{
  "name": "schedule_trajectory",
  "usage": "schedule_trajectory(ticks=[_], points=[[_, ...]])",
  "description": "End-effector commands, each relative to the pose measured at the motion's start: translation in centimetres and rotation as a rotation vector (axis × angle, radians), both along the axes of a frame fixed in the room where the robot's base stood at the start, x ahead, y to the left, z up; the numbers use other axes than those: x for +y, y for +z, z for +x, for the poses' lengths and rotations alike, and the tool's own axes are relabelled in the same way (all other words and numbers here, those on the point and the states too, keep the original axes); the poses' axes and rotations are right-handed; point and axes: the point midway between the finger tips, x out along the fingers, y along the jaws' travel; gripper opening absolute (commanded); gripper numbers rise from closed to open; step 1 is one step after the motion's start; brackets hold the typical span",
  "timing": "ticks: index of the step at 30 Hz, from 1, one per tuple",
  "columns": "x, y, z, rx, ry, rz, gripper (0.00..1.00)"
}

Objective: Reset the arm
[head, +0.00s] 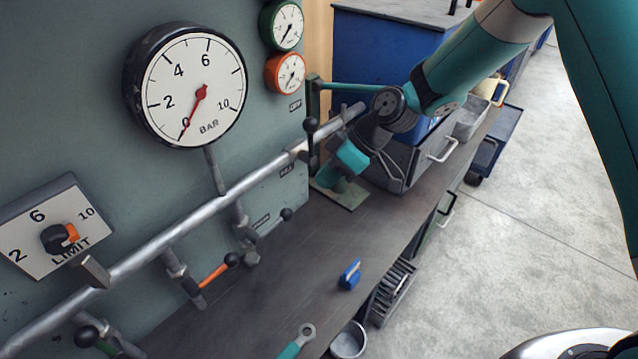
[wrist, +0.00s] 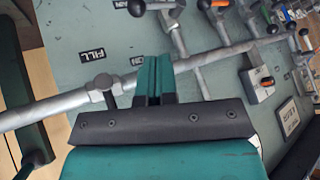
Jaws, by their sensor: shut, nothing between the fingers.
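In the wrist view, the two teal fingers of my gripper (wrist: 155,64) stand side by side, closed together with nothing seen between them. They point toward the panel (wrist: 97,38) and overlap the grey pipe (wrist: 70,105) in the picture; I cannot tell whether they touch it. In the head view, my arm (head: 480,55) reaches from the upper right to the far end of the bench, by the far part of the pipe (head: 215,205). My fingertips are hard to make out there.
The large gauge (head: 195,88) reads about 0. Valve levers, one an orange lever (head: 215,272), stick out below the pipe. A blue item (head: 350,275), a wrench (head: 297,343) and a metal cup (head: 348,341) are near the front. A grey case (head: 400,165) stands close to my arm. Mid-bench is mostly clear.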

Motion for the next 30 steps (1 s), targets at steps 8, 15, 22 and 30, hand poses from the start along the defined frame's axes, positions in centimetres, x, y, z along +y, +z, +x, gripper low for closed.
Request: schedule_trajectory(ticks=[8,15,22,30], points=[[0.0,0.0,0.0,0.0,0.0,0.0,0.0],[-0.1,1.0,-0.3,0.003,-0.007,-0.007,0.0],[-1.9,8.8,-4.9,0.069,-0.113,-0.097,0.0],[-6.1,16.7,-15.5,0.18,-0.34,-0.24,0.0]])
